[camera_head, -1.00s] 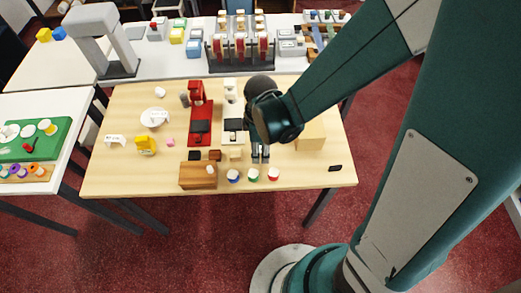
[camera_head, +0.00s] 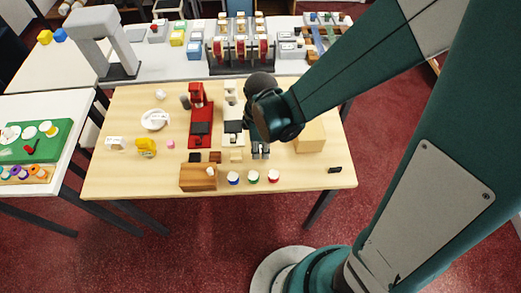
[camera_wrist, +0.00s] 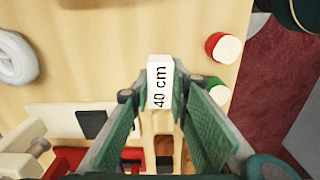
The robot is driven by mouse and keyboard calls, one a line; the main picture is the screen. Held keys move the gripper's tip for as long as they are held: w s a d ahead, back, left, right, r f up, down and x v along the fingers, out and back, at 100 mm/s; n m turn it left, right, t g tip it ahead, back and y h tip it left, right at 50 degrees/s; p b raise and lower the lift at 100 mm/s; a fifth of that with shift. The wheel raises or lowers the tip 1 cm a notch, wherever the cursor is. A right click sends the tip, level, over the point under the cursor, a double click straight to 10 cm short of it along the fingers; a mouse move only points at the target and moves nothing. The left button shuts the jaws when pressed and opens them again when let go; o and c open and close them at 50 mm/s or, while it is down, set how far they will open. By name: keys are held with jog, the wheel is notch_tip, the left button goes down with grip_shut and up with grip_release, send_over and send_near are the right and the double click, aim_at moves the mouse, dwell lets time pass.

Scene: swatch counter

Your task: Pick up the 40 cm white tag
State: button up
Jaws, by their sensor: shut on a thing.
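The white tag (camera_wrist: 160,72), printed "40 cm", is between my fingertips in the wrist view. My gripper (camera_wrist: 157,95) is shut on it, with one green finger on each side. In the head view my gripper (camera_head: 260,149) is over the right half of the wooden table. The tag cannot be made out there, and the wrist partly covers that spot.
White pots with blue (camera_head: 233,177), green (camera_head: 253,176) and red (camera_head: 273,176) sides stand near the table's front edge. A wooden block (camera_head: 198,177) is left of them. A pale yellow box (camera_head: 310,136) is to the right. The front right table area is mostly clear.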

jog(key=shift+r+p, duration=0.9)
jog(key=shift+r, duration=3.2)
